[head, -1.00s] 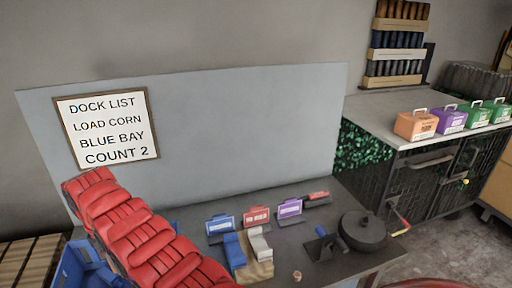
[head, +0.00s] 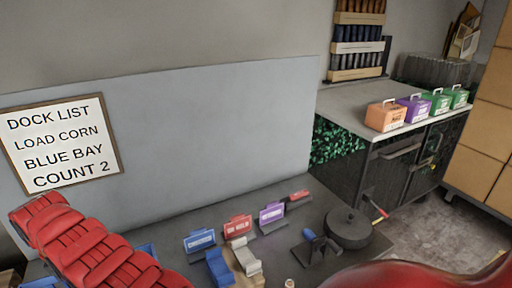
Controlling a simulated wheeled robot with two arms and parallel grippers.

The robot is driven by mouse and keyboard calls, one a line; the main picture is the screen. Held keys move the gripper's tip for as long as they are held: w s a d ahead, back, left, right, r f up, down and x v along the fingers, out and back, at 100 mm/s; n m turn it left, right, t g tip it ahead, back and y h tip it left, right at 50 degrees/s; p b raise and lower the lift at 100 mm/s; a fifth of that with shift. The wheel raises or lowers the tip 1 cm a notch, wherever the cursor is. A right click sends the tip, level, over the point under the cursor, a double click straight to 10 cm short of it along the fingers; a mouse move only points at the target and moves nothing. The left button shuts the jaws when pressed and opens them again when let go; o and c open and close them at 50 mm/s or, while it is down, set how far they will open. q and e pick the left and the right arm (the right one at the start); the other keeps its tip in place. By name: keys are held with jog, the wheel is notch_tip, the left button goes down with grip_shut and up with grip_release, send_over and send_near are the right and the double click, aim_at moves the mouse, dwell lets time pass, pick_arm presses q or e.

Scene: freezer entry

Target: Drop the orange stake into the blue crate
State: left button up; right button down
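I cannot make out an orange stake in the head view. A blue crate (head: 148,249) shows only as small blue edges at the lower left; my red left arm covers most of it, and its inside is hidden. My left arm crosses the lower left corner, but its gripper is not visible. A red curved part of mine fills the lower right corner, and no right gripper shows.
The dark bench holds blue, red and purple sign stands (head: 238,227), a blue block (head: 218,268), a grey block (head: 245,256) and a round black lidded thing (head: 348,228). Orange (head: 384,116), purple and green boxes stand on the counter (head: 345,105). Cardboard boxes (head: 485,130) are stacked right.

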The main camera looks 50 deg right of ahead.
jog(key=shift+f, duration=0.55)
jog(key=shift+s+r, duration=0.15)
jog(key=c, duration=0.8)
grip_release()
jog(key=o, duration=0.4)
jog(key=shift+o, duration=0.2)
